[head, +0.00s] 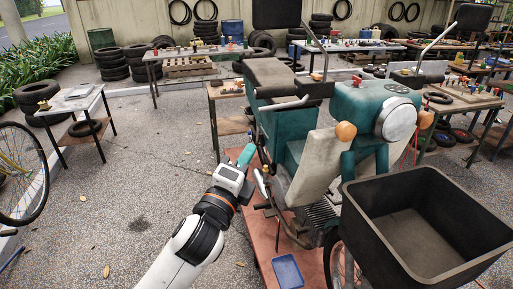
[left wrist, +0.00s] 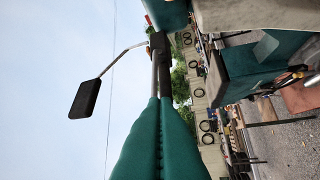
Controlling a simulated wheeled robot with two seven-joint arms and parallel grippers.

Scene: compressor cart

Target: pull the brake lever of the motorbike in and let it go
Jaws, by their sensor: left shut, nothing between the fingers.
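The motorbike (head: 285,120) is teal with a grey seat and stands upright on a reddish platform. In the head view, the pale bar of its brake lever (head: 284,107) runs in front of the dark handlebar on the picture's left side. My left gripper (head: 246,154) has teal fingers and is below and left of that lever, apart from it in the picture. In the left wrist view the left fingers (left wrist: 160,125) are closed together with nothing between them. Beyond their tips a dark bar runs to the mirror clamp; I cannot tell whether it is the lever or grip. My right gripper is out of view.
A black front basket (head: 425,232) fills the lower right. A mirror (head: 277,14) rises above the handlebar; it also shows in the left wrist view (left wrist: 87,98). A blue tray (head: 287,271) lies on the platform (head: 268,212). The ground left of the bike is mostly clear.

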